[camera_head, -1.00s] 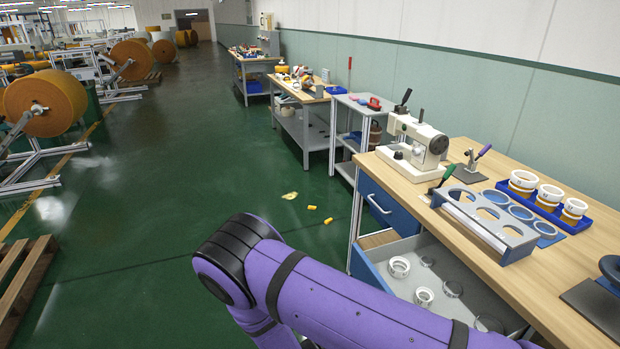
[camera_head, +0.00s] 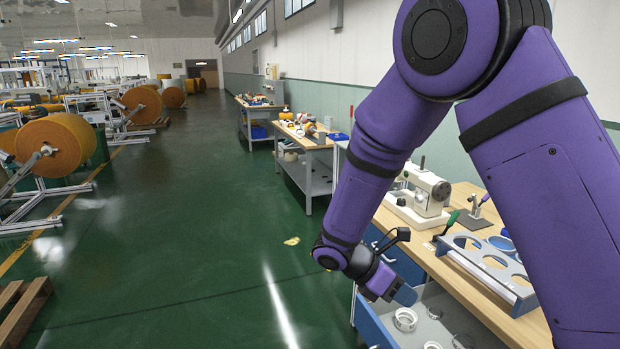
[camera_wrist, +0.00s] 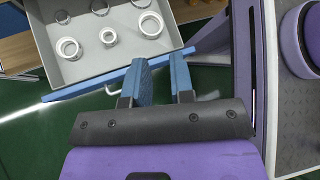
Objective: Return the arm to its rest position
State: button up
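My purple arm is raised and folded, and fills the right part of the head view. My gripper (camera_head: 404,294) hangs at its lower end, beside the workbench and near the open drawer. In the wrist view its two blue fingers (camera_wrist: 162,78) stand apart with nothing between them, so it is open and empty. The grey drawer (camera_wrist: 85,68) with a blue front lies just beyond the fingertips in that view. It holds white rings (camera_wrist: 69,48) and darker rings. My upper arm hides part of the bench.
The wooden workbench (camera_head: 460,268) carries a sewing machine (camera_head: 418,197) and a grey rack with round holes (camera_head: 485,262). More benches stand along the wall behind.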

jog(key=s+d+r+m+t+y, duration=0.1)
jog(key=s+d+r+m+y, duration=0.25)
jog(key=r+m, duration=0.35)
jog(key=s+d+r+m+y, duration=0.3)
jog(key=s+d+r+m, duration=0.15)
jog(key=r, duration=0.55)
jog(key=s+d+r+m+t+y, duration=0.1)
jog(key=s+r+m+t+y, duration=0.1)
jog(key=s+r+m+t, duration=0.1)
jog(key=s+d+r+m+t+y, duration=0.2)
jog(key=s+r+m, duration=0.3)
jog(key=s, duration=0.5)
jog(key=shift+d+m+t, duration=0.15)
jog(key=shift+m+t, duration=0.35)
jog(key=shift+m, duration=0.35)
